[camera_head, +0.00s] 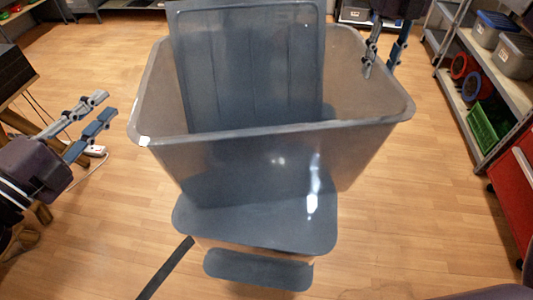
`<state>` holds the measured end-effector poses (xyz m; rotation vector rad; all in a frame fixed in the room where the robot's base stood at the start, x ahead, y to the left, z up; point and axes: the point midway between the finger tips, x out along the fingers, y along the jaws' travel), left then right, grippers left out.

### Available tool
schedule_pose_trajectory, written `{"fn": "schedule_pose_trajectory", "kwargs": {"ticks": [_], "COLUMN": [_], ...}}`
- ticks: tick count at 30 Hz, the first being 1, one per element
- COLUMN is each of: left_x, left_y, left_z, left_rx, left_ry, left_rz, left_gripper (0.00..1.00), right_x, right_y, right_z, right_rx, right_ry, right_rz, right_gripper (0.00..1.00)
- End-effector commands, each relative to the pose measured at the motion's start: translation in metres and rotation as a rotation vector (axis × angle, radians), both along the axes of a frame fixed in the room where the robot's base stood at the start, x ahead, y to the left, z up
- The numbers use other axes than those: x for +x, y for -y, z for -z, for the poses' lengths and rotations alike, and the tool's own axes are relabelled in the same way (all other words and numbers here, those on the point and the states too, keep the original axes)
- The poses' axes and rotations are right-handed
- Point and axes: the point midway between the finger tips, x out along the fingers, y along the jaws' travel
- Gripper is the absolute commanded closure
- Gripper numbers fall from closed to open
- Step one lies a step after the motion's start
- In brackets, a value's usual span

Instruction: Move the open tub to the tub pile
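The open tub (355,145) is a large grey, see-through bin in the middle of the head view, with its mouth facing up. A blue-grey panel (250,55) stands upright at its far side; I cannot tell whether it is attached. My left gripper (112,104) is open and empty, just left of the tub's left rim and apart from it. My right gripper (378,70) is open at the tub's right rim, one finger on the inner side and one on the outer; contact is unclear. No tub pile can be clearly made out.
Flat blue-grey surfaces (258,270) show below the tub; what they belong to is unclear. A shelf (505,62) with bins and coloured reels stands at right, beside a red cabinet (515,195). A wooden stand (18,85) is at left. Floor (420,220) is clear between.

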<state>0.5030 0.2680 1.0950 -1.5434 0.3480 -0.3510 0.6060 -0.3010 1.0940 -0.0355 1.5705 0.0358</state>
Motion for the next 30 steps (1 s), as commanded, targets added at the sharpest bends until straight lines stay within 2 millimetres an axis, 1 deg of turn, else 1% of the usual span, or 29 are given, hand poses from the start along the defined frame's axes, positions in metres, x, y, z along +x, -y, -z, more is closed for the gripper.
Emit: {"fn": "schedule_pose_trajectory", "kwargs": {"ticks": [5,8,11,21,27,30], "left_x": [-0.005,-0.006,-0.006,-0.005,-0.005,-0.005], "left_y": [-0.003,-0.003,-0.003,-0.003,-0.003,-0.003], "left_z": [0.0,0.0,-0.001,0.0,0.0,0.0], "left_rx": [0.0,0.002,0.002,0.002,0.002,0.002], "left_ry": [-0.001,0.001,0.001,0.001,0.0,0.001], "left_rz": [-0.002,-0.001,-0.001,-0.001,-0.001,-0.001], "left_gripper": [0.78,0.78,0.78,0.78,0.78,0.78], "right_x": [0.0,0.0,0.001,0.0,0.0,0.0], "right_y": [0.0,0.0,-0.001,-0.001,0.0,0.0], "right_z": [-0.001,-0.007,-0.022,-0.095,-0.115,-0.119], "right_rx": [0.0,0.0,0.001,0.001,0.0,0.0], "right_ry": [0.0,0.001,0.004,0.004,0.001,0.001], "right_rz": [0.0,0.001,0.001,0.0,0.001,0.0], "right_gripper": [0.69,0.69,0.69,0.69,0.69,0.69]}}
